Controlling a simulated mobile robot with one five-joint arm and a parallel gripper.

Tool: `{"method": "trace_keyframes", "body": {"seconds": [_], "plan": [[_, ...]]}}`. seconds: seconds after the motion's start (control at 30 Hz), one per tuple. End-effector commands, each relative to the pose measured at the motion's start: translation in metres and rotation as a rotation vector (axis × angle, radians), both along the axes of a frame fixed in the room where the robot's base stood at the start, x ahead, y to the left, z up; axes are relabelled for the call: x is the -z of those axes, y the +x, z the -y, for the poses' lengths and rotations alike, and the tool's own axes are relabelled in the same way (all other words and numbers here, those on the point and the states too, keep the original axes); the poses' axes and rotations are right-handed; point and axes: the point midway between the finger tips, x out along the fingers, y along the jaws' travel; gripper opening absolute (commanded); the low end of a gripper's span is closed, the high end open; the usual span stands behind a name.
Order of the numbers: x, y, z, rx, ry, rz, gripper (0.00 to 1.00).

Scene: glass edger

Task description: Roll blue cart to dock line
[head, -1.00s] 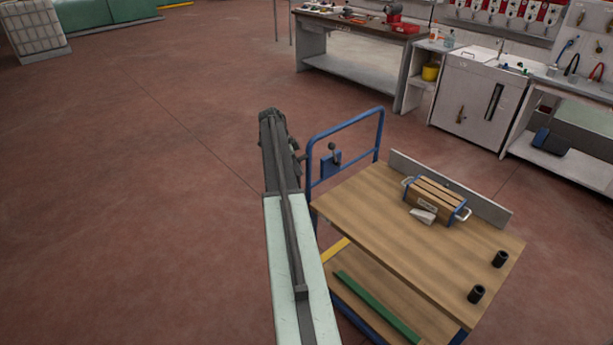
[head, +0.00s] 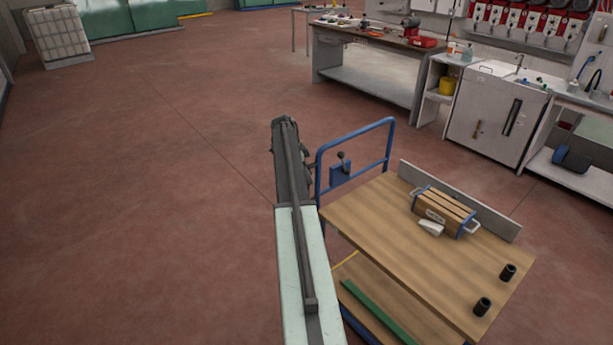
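The blue cart stands at the lower right, with a blue tubular handle frame (head: 355,160) at its far end and a wooden top deck (head: 400,235). A small blue bracket with a dark lever (head: 342,168) sits on the handle frame. My gripper (head: 289,135) is at the far end of my arm, just left of the handle frame. It looks apart from the frame, but contact cannot be told. Its fingers are not clear, so open or shut cannot be seen. No floor marking that is clearly the dock line shows.
The deck bears a wooden block box (head: 446,210), a white piece (head: 431,228) and two dark cylinders (head: 495,288). A workbench (head: 368,80) and a white cabinet (head: 495,115) stand behind. A caged white tank (head: 58,35) is far left. The left floor is clear.

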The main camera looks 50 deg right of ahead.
Motion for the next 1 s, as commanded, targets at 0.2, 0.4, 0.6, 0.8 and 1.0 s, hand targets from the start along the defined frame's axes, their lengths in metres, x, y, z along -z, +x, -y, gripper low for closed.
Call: {"method": "trace_keyframes", "body": {"seconds": [0.2, 0.4, 0.6, 0.8, 1.0], "plan": [[-0.001, 0.001, -0.001, -0.001, 0.002, 0.001, 0.4], [-0.021, 0.006, -0.006, -0.001, 0.003, 0.0, 0.4], [-0.058, 0.017, -0.015, -0.001, 0.002, 0.0, 0.4], [-0.075, 0.024, -0.021, -0.001, 0.002, 0.0, 0.4], [-0.072, 0.024, -0.021, -0.001, 0.002, 0.0, 0.4]]}}
